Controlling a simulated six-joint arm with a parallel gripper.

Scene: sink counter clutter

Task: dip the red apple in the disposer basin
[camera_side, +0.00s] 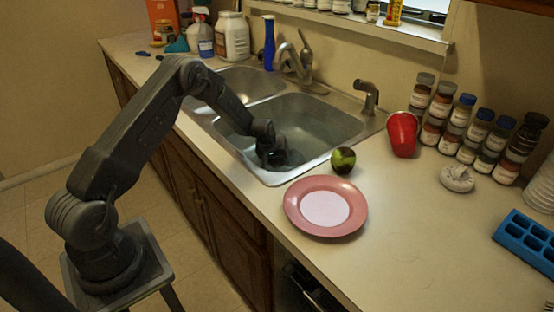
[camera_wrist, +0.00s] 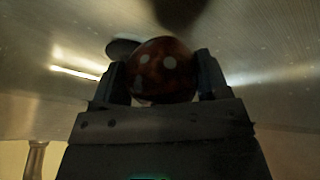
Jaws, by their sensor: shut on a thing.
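The red apple (camera_wrist: 162,72) is dark red with pale spots. In the wrist view it sits between the two fingers of my gripper (camera_wrist: 160,80), which is shut on it. In the side view my gripper (camera_side: 274,157) reaches down into the nearer, right-hand sink basin (camera_side: 318,120), close to its front wall. The apple is hidden there by the gripper and shadow. Metal basin surfaces surround the apple in the wrist view, with a dark round opening (camera_wrist: 122,47) just behind it. I cannot tell whether the apple touches the basin.
A second basin (camera_side: 248,84) lies to the left, with a faucet (camera_side: 300,62) behind. A pink plate (camera_side: 299,208), a green-and-dark round fruit (camera_side: 343,160) and a red cup (camera_side: 403,134) stand right of the sink. Spice jars (camera_side: 480,135) line the wall.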

